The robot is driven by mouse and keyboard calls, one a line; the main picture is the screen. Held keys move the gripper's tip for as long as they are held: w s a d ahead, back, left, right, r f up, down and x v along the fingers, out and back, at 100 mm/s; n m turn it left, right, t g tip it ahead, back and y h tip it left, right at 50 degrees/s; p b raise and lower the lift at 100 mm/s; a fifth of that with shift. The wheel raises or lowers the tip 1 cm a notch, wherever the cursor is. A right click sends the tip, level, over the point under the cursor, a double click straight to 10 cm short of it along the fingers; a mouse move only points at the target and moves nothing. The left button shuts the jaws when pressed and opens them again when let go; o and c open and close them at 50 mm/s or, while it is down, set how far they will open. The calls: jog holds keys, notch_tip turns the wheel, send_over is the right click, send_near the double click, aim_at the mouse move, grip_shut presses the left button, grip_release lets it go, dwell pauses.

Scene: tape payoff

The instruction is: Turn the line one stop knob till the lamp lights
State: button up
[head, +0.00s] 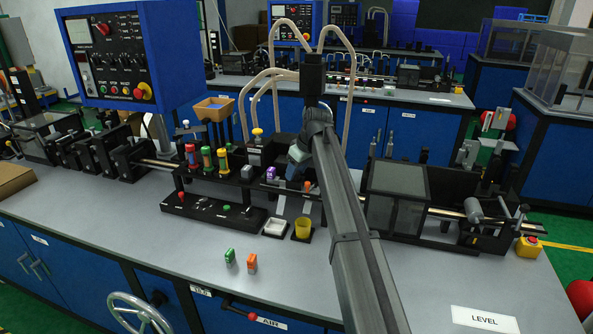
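A blue control box (175,60) at the upper left has a dark panel with several knobs and small buttons. A red round knob on a yellow base (142,92) sits at its lower right corner. A yellow box with a red button (529,246) stands on the bench at the far right. I cannot read which knob is the line one stop, and no lamp is clearly seen lit. My gripper (298,157) is above the middle of the bench, behind my arm, far from both red knobs. Its fingers are too small and too hidden to tell whether they are open.
A black rack with colored cylinders (222,160) stands left of my gripper. A clear-sided machine (395,198) stands right. The front bench top is mostly clear.

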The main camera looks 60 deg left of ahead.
jog(key=c, duration=0.7)
jog(key=shift+c, duration=0.2)
jog(key=shift+m, duration=0.3)
jog(key=shift+s+m+t, duration=0.1)
jog(key=shift+m+t, duration=0.4)
jog(key=shift+m, duration=0.5)
jog(key=shift+s+m+t, duration=0.1)
jog(key=shift+m+t, duration=0.7)
jog(key=shift+m, duration=1.3)
jog(key=o, duration=1)
jog(key=shift+o, duration=0.2)
jog(key=shift+r, duration=0.1)
